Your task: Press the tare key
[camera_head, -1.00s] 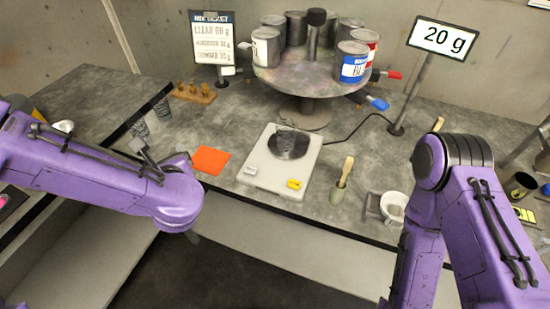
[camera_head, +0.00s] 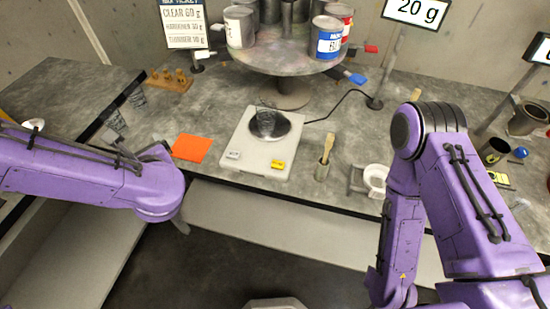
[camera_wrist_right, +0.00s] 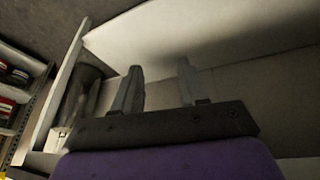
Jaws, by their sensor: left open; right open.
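A pale scale (camera_head: 243,140) stands on the bench at the centre, with a clear cup (camera_head: 265,118) on its dark round pan (camera_head: 280,126). On its front edge are a light grey key (camera_head: 233,155) at left and a yellow key (camera_head: 277,164) at right; I cannot read their labels.
A turntable (camera_head: 283,55) with several cans stands behind the scale. An orange sheet (camera_head: 191,148) lies left of it. A cable (camera_head: 345,100) runs behind. The bench front edge is close.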

